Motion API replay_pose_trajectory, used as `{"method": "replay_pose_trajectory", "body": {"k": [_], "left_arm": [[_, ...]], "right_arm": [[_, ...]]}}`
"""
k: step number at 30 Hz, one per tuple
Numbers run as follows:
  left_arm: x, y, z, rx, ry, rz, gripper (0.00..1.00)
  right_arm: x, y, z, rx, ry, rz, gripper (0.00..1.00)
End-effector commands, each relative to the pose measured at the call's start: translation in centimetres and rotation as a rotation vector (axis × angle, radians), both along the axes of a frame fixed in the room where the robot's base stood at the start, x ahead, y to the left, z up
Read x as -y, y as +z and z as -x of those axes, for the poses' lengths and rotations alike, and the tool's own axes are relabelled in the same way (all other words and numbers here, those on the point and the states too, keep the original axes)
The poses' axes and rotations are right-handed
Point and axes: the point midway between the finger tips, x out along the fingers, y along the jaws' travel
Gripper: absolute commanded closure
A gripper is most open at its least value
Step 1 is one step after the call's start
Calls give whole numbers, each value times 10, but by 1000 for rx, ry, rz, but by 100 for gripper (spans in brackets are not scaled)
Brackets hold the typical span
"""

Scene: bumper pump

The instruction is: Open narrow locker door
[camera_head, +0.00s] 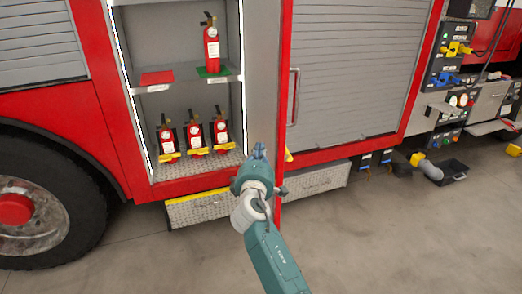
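The narrow locker (191,22) in the red truck's side stands open, with its inside in plain view. Its door (284,60) stands out from the truck on the right of the opening and shows nearly edge-on, grey inner face toward the locker. A vertical bar handle (293,97) is on the door's outer side. My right gripper (259,151) is in front of the door's lower inner side, right of the locker floor. I cannot tell whether it touches the door, or whether its fingers are open. My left gripper is out of view.
A red extinguisher (211,48) stands on the shelf beside a red pad (157,78). Three extinguishers (194,133) stand below in yellow holders. A big wheel (40,205) is at left, a pump panel (455,75) at right. The floor (400,240) at lower right is clear.

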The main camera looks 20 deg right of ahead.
Motion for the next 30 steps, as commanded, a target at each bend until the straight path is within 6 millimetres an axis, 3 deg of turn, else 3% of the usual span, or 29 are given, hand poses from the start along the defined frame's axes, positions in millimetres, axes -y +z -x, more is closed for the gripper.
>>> {"method": "replay_pose_trajectory", "body": {"k": [5, 13, 24, 30], "left_arm": [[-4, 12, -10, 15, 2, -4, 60], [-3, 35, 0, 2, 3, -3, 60], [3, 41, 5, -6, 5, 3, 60], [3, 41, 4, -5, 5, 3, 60]], "right_arm": [[23, 1, 3, -4, -5, 3, 100], [104, 2, 14, -5, -7, 7, 100], [209, 0, 10, -3, -2, 6, 100], [234, 0, 8, -1, -1, 2, 100]]}}
